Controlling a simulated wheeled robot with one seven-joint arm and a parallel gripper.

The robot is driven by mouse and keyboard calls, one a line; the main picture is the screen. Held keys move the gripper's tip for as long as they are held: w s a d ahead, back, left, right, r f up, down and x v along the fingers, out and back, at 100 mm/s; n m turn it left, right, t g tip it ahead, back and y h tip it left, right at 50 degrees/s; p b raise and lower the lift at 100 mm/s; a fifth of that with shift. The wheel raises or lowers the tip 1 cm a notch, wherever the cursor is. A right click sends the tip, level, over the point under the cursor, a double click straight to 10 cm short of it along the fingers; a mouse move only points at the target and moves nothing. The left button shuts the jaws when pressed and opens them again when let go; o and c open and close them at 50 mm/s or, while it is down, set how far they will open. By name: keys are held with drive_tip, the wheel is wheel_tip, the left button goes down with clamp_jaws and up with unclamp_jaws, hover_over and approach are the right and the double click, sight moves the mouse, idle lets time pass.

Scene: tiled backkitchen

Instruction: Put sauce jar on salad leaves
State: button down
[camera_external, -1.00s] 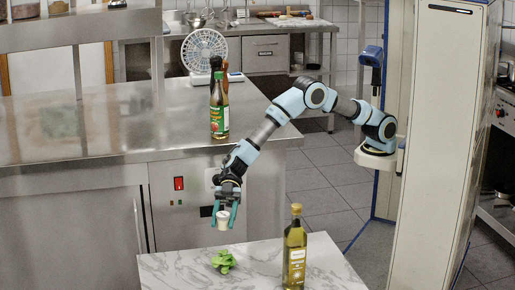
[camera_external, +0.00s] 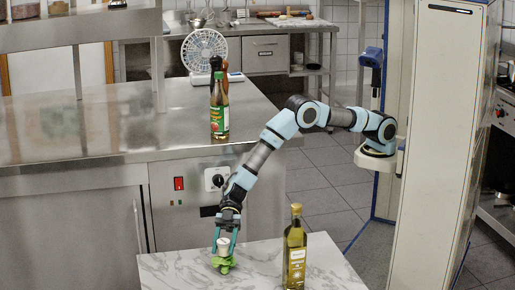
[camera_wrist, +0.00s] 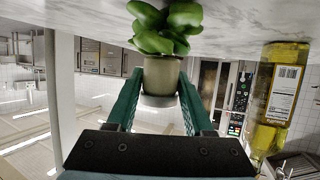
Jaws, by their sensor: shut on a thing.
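The small pale sauce jar (camera_external: 223,246) is upright between the fingers of my gripper (camera_external: 224,248), which is shut on it. The green salad leaves (camera_external: 223,266) lie on the marble table directly below the jar. In the wrist view the jar (camera_wrist: 162,76) sits between the green fingers of my gripper (camera_wrist: 160,92), and its far end meets the leaves (camera_wrist: 165,26). The jar's base overlaps the leaves in both views; I cannot tell whether it presses on them.
An oil bottle (camera_external: 295,252) stands on the marble table (camera_external: 180,268) to the right of the leaves; it also shows at the right of the wrist view (camera_wrist: 280,95). A sauce bottle (camera_external: 219,112) stands on the steel counter (camera_external: 130,118) behind. The table left of the leaves is clear.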

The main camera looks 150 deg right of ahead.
drive_tip(key=shift+f, duration=0.15)
drive_tip(key=shift+c, duration=1.4)
unclamp_jaws()
